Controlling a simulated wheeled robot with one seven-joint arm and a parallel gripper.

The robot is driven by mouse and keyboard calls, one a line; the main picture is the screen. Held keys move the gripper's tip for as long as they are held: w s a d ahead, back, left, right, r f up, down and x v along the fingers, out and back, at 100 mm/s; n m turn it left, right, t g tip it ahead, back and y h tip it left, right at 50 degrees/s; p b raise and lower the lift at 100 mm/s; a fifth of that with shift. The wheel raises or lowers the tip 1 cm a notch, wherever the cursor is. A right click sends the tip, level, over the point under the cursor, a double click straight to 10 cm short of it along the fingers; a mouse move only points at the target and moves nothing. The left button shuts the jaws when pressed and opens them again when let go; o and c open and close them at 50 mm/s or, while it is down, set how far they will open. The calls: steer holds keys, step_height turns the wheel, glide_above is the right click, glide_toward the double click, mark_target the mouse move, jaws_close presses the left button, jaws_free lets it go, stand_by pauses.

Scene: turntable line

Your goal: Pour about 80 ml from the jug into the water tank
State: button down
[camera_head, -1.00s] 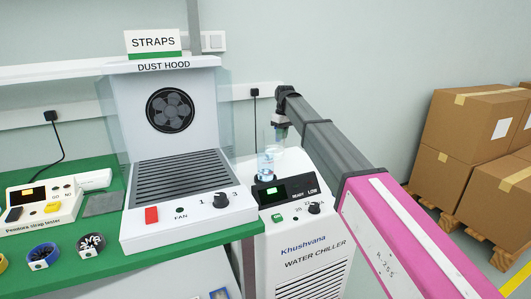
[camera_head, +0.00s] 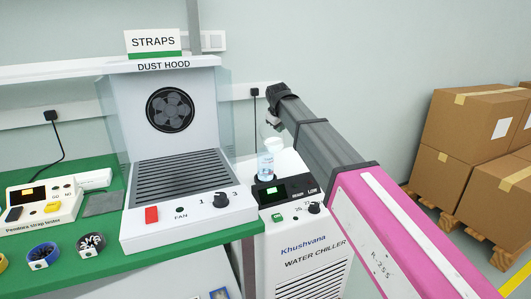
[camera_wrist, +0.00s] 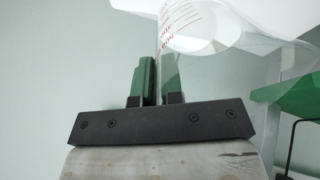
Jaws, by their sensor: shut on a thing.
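My gripper (camera_head: 273,121) is above the tank, small and partly hidden by my arm. In the wrist view my gripper (camera_wrist: 159,78) is shut on the jug (camera_wrist: 188,28), a clear and white vessel with red scale marks. The jug appears tilted there. In the head view the pale jug (camera_head: 273,145) is just over the tank's top. I cannot make out a stream or the jug's water level.
The chiller's front has a dark display (camera_head: 286,189) marked READY and LOW, and a knob (camera_head: 314,208). The dust hood (camera_head: 190,225) stands close on the left, on the green bench (camera_head: 105,262). Cardboard boxes (camera_head: 470,130) are stacked at the right.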

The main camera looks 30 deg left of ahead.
steer(key=shift+s+d+r+t+y, duration=0.25)
steer(key=shift+s+r+t, duration=0.5)
steer(key=shift+t, duration=0.2)
steer(key=shift+s+d+r+t+y, duration=0.1)
steer(key=shift+s+r+t+y, duration=0.15)
steer(key=shift+s+r+t, duration=0.5)
steer(key=shift+r+t, duration=0.35)
steer(key=shift+t, duration=0.25)
steer(key=shift+s+d+r+t+y+p, duration=0.15)
steer(key=shift+s+r+t+y+p, duration=0.1)
steer(key=shift+s+r+t, duration=0.35)
steer(key=shift+s+d+r+t+y+p, duration=0.1)
steer(key=shift+s+r+t+y, duration=0.2)
steer(key=shift+t, duration=0.5)
stand_by(2.0)
steer(key=shift+w+a+f+g+h, duration=0.1)
steer(key=shift+w+f+g+h, duration=0.1)
steer(key=shift+w+f+g, duration=0.5)
steer(key=shift+w+a+f+g+h, duration=0.2)
steer(key=shift+f+g, duration=0.25)
steer(key=shift+g, duration=0.5)
steer(key=shift+w+a+f+g+h, duration=0.1)
steer(key=shift+w+f+g+h, duration=0.15)
steer(key=shift+w+f+g, duration=0.45)
steer(key=shift+s+r, duration=0.15)
